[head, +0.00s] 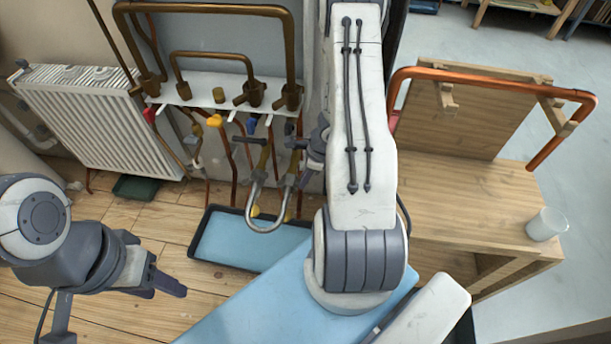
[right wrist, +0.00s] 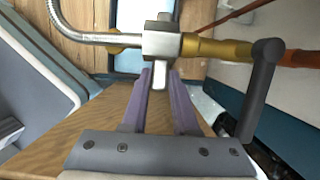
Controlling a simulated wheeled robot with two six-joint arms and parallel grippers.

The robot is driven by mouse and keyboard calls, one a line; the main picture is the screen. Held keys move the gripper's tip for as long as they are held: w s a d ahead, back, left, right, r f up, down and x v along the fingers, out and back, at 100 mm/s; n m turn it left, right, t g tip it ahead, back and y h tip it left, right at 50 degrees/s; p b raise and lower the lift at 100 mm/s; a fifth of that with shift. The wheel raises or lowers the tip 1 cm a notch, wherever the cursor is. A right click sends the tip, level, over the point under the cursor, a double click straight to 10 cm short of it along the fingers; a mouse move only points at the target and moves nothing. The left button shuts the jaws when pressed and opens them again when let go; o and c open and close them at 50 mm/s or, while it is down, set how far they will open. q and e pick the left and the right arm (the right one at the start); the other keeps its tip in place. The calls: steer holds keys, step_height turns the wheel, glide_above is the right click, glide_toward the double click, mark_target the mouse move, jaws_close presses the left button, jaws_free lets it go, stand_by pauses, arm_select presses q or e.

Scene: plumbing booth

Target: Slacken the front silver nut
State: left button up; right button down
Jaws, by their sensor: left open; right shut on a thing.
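The silver nut (right wrist: 162,42) shows in the right wrist view, where a curved silver pipe (right wrist: 95,38) meets a brass fitting (right wrist: 215,48). My right gripper (right wrist: 159,78) is shut on the nut's pale lower part, which sits between its purple fingertips. In the head view the silver U-shaped pipe (head: 265,225) hangs under two brass valves, and my right gripper (head: 316,146) is beside the right-hand valve, partly hidden by my arm. The nut's contact is too small to tell there. My left gripper (head: 168,286) is open and empty at lower left, away from the pipes.
A dark lever handle (right wrist: 260,92) stands close right of the nut. A blue-lined tray (head: 235,240) lies on the floor below the pipe. A radiator (head: 100,120) is at left. A wooden bench (head: 475,205) at right holds a white cup (head: 546,224).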

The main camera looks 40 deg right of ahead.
steer(key=shift+w+a+r+g+h+p, duration=0.2)
steer(key=shift+r+g+h+p, duration=0.25)
steer(key=shift+p, duration=1.25)
steer(key=shift+w+a+r+g+h+p, duration=0.15)
steer(key=shift+r+g+h+p, duration=0.35)
steer(key=shift+p, duration=1.2)
steer(key=shift+f+g+p, duration=0.25)
steer(key=shift+f+p, duration=0.05)
steer(key=shift+p, duration=0.3)
steer(key=c, duration=0.7)
jaws_free()
step_height(320, 180, up, 10)
steer(key=p, duration=0.9)
steer(key=shift+s+r+p, duration=0.15)
steer(key=shift+r+p, duration=0.05)
steer(key=shift+p, duration=0.1)
